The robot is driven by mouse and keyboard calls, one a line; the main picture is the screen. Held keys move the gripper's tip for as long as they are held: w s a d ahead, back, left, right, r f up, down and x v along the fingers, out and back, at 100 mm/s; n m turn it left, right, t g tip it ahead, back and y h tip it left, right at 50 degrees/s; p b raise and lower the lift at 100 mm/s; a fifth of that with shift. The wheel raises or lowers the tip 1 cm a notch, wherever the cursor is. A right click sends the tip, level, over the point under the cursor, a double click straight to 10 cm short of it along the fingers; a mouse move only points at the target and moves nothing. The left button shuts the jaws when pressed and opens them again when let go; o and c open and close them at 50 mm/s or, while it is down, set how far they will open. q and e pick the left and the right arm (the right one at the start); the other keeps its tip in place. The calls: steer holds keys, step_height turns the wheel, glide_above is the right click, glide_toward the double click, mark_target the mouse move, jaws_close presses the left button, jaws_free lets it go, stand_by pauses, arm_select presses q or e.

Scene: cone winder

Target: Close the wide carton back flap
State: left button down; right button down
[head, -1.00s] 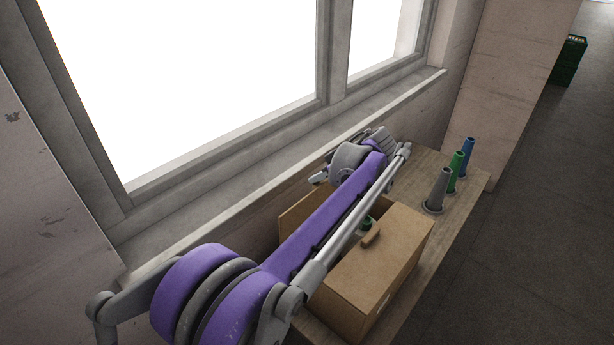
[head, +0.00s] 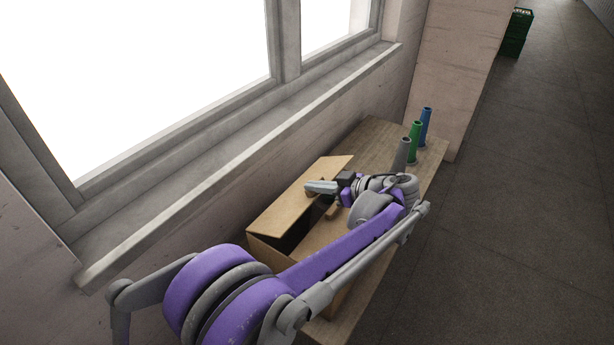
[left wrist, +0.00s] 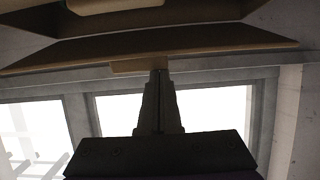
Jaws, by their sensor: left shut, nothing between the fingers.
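The brown carton (head: 264,253) stands on the wooden bench. Its wide back flap (head: 285,205), on the window side, slants inward over the carton, with a dark gap under its free edge. My left gripper (head: 308,187) is shut and empty, with its fingertips at the flap's free edge. In the left wrist view the flap (left wrist: 220,38) spans the picture, and the shut fingers (left wrist: 158,76) point at a small tan tab (left wrist: 140,66) on its edge. Touch is not certain. My left arm hides much of the carton. My right gripper is not in view.
A grey cone (head: 401,155), a green cone (head: 415,138) and a blue cone (head: 425,122) stand at the far end of the bench (head: 372,140). The window ledge (head: 230,170) runs behind the carton. Green crates (head: 515,35) stand far off on the floor.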

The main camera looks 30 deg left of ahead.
mark_target(317, 197)
arm_select(q)
steer(key=d+f, duration=0.1)
steer(key=f, duration=0.1)
steer(key=shift+s+d+f+b, duration=0.1)
steer(key=shift+d+f+b, duration=0.45)
steer(key=shift+d+f, duration=0.05)
steer(key=shift+f, duration=0.35)
steer(key=shift+d+f+b, duration=0.15)
steer(key=shift+d+f, duration=0.1)
steer(key=shift+f, duration=0.35)
steer(key=shift+s+f, duration=0.1)
steer(key=shift+f, duration=0.05)
steer(key=shift+d+r+p, duration=0.1)
steer(key=shift+r+p, duration=0.4)
steer(key=shift+r, duration=0.4)
steer(key=v, duration=1)
steer(key=shift+d, duration=0.4)
